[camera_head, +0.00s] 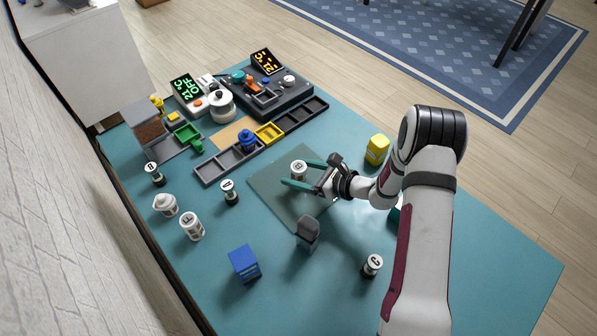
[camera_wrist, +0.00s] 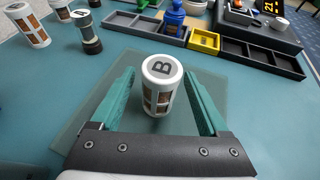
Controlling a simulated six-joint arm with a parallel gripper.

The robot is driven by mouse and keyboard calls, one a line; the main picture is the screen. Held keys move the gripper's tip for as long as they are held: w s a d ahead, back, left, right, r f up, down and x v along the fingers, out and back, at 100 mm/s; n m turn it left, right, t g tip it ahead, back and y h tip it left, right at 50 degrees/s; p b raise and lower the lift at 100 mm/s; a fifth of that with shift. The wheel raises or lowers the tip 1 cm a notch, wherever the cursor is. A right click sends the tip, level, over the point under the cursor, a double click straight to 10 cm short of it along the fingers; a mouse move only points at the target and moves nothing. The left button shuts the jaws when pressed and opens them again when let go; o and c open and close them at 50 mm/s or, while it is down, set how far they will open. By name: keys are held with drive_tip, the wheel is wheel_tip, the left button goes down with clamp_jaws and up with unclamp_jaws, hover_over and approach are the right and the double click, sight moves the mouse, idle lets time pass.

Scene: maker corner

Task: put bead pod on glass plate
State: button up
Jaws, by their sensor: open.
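A white pod marked B (camera_head: 298,168) stands upright on the dark, see-through glass plate (camera_head: 278,198). In the wrist view the same pod (camera_wrist: 158,86) shows a white lid and brown contents behind side windows. My gripper (camera_head: 287,167) is open, with its green fingers on either side of this pod. The wrist view shows a gap between the pod and each finger of my gripper (camera_wrist: 161,79). The glass plate (camera_wrist: 85,125) lies under the pod and fingers. Whether the contents are beads is too small to tell.
Other lettered pods stand around: a white one (camera_head: 191,227), dark ones at left (camera_head: 155,174) and centre left (camera_head: 230,193), and one (camera_head: 371,266) at right. A blue box (camera_head: 244,263), grey block (camera_head: 307,233), yellow container (camera_head: 377,149) and compartment tray (camera_head: 215,170) surround the plate.

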drive_tip(key=v, duration=1.2)
drive_tip(key=s+a+r+n+g+h, duration=0.1)
drive_tip(key=s+a+r+n+g, duration=0.3)
drive_tip(key=s+r+n, duration=0.3)
drive_tip(key=s+a+r+n+g+h, duration=0.1)
drive_tip(key=s+a+r+n+g, duration=0.35)
drive_tip(key=s, duration=0.45)
drive_tip(key=s+d+r+n+t+h, duration=0.1)
drive_tip(key=s+d+r+n+h, duration=0.2)
drive_tip(key=s+d+n+h, duration=0.4)
drive_tip(key=s+d, duration=0.1)
drive_tip(key=s, duration=0.4)
drive_tip(key=shift+h, duration=0.4)
